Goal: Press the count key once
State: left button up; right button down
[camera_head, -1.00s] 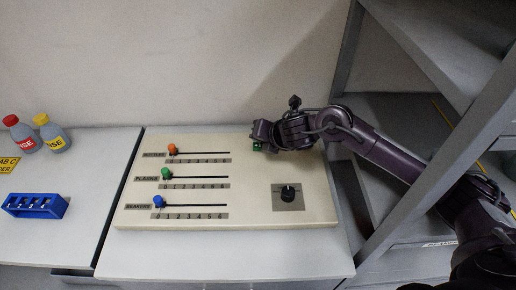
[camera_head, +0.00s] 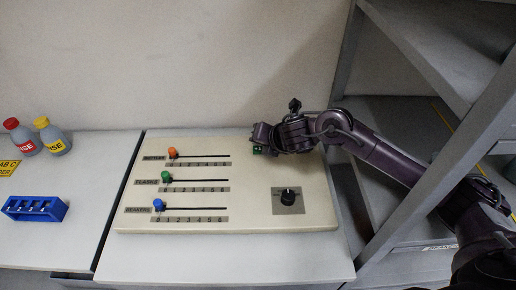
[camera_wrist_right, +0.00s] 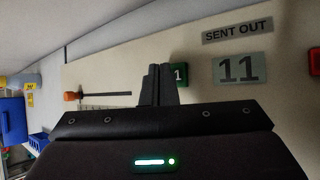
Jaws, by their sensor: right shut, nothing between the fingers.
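The panel (camera_head: 250,215) is a cream slab on the grey bench. A small green key (camera_head: 257,150) sits near its back edge, partly hidden by my right gripper (camera_head: 262,136). In the right wrist view the green key (camera_wrist_right: 181,75) shows a white "1", its left part covered by the fingers. My right gripper (camera_wrist_right: 160,72) is shut and empty, its tips at the key; I cannot tell whether they touch it. Beside the key are a display (camera_wrist_right: 241,69) reading "11" and a "SENT OUT" label (camera_wrist_right: 237,31). My left gripper is out of view.
Three sliders with orange (camera_head: 172,152), green (camera_head: 167,176) and blue (camera_head: 158,204) knobs lie on the panel's left half. A black dial (camera_head: 288,196) is at its right front. A blue rack (camera_head: 36,208) and two bottles stand left. A grey shelf frame (camera_head: 400,190) stands right.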

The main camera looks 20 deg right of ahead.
aim_at(260, 152)
dwell(0.8)
jog(key=shift+f+b, duration=0.4)
jog(key=shift+f, duration=0.05)
jog(key=shift+f+b, duration=0.5)
dwell(0.6)
jog(key=shift+r, duration=0.1)
jog(key=shift+r+p, duration=0.8)
notch_tip(260, 152, up, 5)
jog(key=p, duration=0.4)
dwell(0.9)
